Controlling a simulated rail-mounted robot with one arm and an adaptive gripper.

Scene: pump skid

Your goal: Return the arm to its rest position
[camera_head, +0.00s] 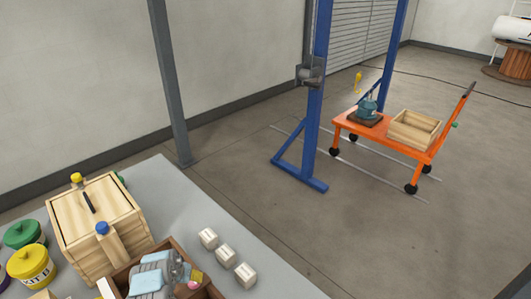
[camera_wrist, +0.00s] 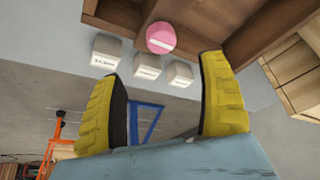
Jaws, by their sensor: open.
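My gripper (camera_wrist: 163,72) shows in the wrist view with its two yellow fingers spread wide apart and nothing between them. A pink round piece with a pale stripe (camera_wrist: 161,38) appears beyond the fingertips, by the brown compartment tray (camera_wrist: 200,12); I cannot tell whether it touches the tray. In the head view, my grey and light-blue arm is low over the brown tray (camera_head: 170,243) at the bottom, hiding part of it. The yellow of a finger and the pink piece (camera_head: 193,285) show close together there.
Three small white boxes (camera_head: 225,254) stand right of the tray on the grey table (camera_head: 180,205). A wooden crate (camera_head: 97,225), a green pot (camera_head: 24,234) and a yellow pot (camera_head: 29,265) stand left. Beyond are a blue gantry (camera_head: 317,100) and an orange cart (camera_head: 385,140).

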